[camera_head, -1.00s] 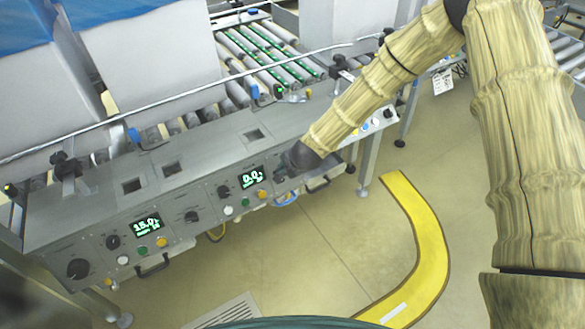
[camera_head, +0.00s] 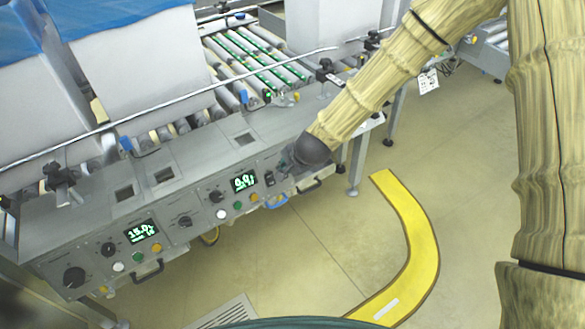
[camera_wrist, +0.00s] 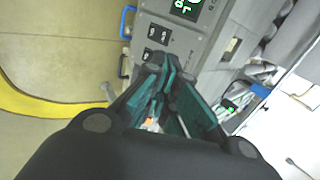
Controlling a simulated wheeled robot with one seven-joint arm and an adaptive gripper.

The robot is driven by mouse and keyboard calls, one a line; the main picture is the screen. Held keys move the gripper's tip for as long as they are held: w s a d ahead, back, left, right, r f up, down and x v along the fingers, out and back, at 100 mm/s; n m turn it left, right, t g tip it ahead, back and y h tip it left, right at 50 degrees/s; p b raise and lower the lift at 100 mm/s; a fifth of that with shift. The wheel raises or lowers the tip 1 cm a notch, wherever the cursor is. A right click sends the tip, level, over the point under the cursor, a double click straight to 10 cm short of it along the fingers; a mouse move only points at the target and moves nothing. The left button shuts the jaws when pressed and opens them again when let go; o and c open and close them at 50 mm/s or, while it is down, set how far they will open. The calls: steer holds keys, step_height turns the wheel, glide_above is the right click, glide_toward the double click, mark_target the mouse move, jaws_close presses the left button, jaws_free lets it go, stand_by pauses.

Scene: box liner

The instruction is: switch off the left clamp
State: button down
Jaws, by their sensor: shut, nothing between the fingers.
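The long grey control panel (camera_head: 75,232) runs diagonally through the head view, with two lit green displays. The left display (camera_head: 142,231) seems to read 15.0 and the right display (camera_head: 243,182) about 0.0. Right of that display is a dark switch (camera_head: 268,178). In the wrist view two black switches, one (camera_wrist: 159,34) nearer the display and one (camera_wrist: 153,56) nearer the fingers, sit on the panel face. My gripper (camera_head: 284,172) is at the panel's right part, just right of the switch. In the wrist view my gripper (camera_wrist: 163,70) is shut and empty; contact cannot be told.
Knobs, coloured buttons and a black handle (camera_head: 148,271) stick out along the panel front. A roller conveyor (camera_head: 250,60) and large white boxes (camera_head: 140,70) stand behind it. A yellow floor strip (camera_head: 415,230) curves over open floor on the right.

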steer(key=shift+s+d+r, duration=0.15)
steer(key=shift+s+r, duration=0.15)
steer(key=shift+r, duration=0.35)
steer(key=s+d+f+n+g+h+p, duration=0.1)
steer(key=s+d+f+n+g+p, duration=0.2)
steer(key=s+f, duration=0.7)
steer(key=s+d+f+n+g+p, duration=0.1)
steer(key=s+d+n+p, duration=0.1)
steer(key=s, duration=0.8)
steer(key=s+d+f+n+g+h+p, duration=0.1)
steer(key=s+d+f+n+p, duration=0.1)
steer(key=s+d, duration=0.4)
steer(key=s+d+f+n+g+h+p, duration=0.1)
steer(key=s+d+f+n+p, duration=0.1)
steer(key=s, duration=1.2)
steer(key=d+n+p, duration=0.1)
steer(key=d+n, duration=0.1)
steer(key=n, duration=0.1)
